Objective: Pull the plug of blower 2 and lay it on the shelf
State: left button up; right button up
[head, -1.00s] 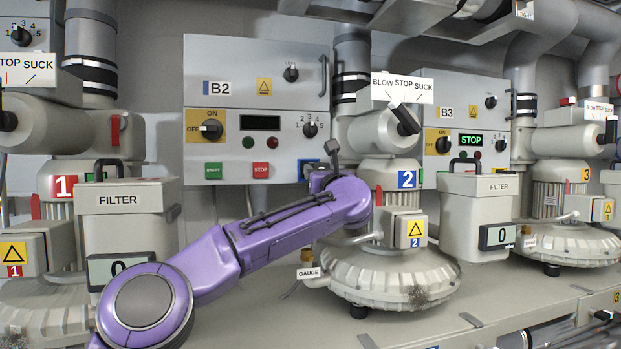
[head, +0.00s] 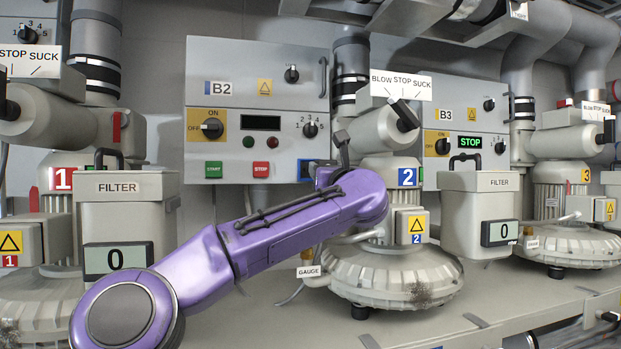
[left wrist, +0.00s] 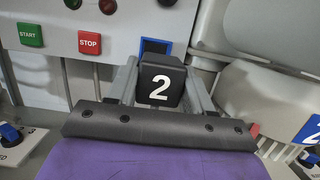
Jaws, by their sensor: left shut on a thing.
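Blower 2 (head: 395,275) stands on the grey shelf (head: 500,300), below and right of control box B2 (head: 225,95). In the left wrist view, my left gripper (left wrist: 161,72) is shut on a black plug (left wrist: 159,88) with a white 2, one grey finger on each side. The blue-framed socket (left wrist: 155,46) of the box shows just behind the plug; it also shows in the head view (head: 305,171). I cannot tell whether the plug is still in it. In the head view my purple left arm hides the plug and most of the gripper. My right gripper is not in view.
A filter box (head: 125,215) stands left of my arm, and another filter box (head: 480,215) stands right of blower 2. A tag marked GAUGE (head: 308,271) hangs at blower 2's left side. The shelf front right of blower 2 looks clear.

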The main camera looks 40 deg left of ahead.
pick_arm(q)
jog(key=r+b+v, duration=0.2)
jog(key=b+v, duration=0.4)
jog(key=v, duration=0.5)
jog(key=shift+s+d+r, duration=0.3)
jog(key=shift+s+d, duration=0.05)
jog(key=shift+d, duration=0.05)
jog(key=s+a+b, duration=0.8)
jog(key=s, duration=0.1)
jog(key=shift+s+a+b, duration=0.3)
jog(key=shift+s, duration=0.1)
dwell(0.7)
notch_tip(320, 180, down, 29)
jog(key=b, duration=2.8)
jog(key=shift+r, duration=0.25)
